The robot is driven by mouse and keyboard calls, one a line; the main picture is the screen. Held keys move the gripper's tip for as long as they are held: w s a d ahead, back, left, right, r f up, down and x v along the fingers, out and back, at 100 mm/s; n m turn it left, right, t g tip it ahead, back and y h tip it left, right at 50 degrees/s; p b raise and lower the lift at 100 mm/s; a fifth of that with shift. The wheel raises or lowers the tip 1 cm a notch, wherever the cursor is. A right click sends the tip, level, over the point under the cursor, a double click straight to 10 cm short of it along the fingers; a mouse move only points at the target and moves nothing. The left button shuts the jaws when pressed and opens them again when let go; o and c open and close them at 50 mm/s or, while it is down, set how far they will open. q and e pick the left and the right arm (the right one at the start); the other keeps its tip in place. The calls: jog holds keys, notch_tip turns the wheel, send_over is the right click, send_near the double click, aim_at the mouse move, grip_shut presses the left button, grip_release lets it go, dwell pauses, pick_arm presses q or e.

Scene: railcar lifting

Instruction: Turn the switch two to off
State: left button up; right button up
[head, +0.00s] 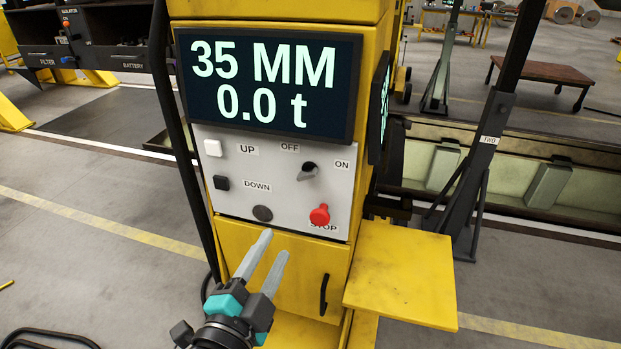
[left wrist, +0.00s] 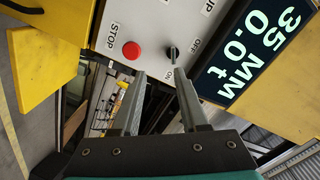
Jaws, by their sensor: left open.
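The rotary switch (head: 309,170) is a small dark knob on the grey control panel (head: 235,200), between the OFF and ON labels. It also shows in the left wrist view (left wrist: 172,52), just beyond the fingertips. I cannot tell for certain which label its handle points to. My left gripper (head: 275,245) is open and empty, its two grey fingers reaching up in front of the panel's lower edge. I see no contact with the switch. My right gripper is not in view.
A red STOP button (head: 320,214) sits below the switch. White UP (head: 213,148) and black DOWN (head: 221,183) buttons are at left. The display (head: 268,85) above reads 35 MM, 0.0 t. A yellow shelf (head: 402,275) juts out right. A black post (head: 490,130) bears a TWO label.

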aim_at(305, 179)
pick_arm(q)
jog(key=shift+t, duration=0.3)
jog(key=r+x, duration=0.1)
jog(key=x, duration=0.4)
jog(key=r+x, duration=0.1)
jog(key=x, duration=0.3)
jog(key=r+p+x, duration=0.1)
jog(key=x, duration=0.4)
jog(key=shift+w+d, duration=0.2)
jog(key=shift+d, duration=0.15)
jog(key=shift+f, duration=0.1)
grip_shut()
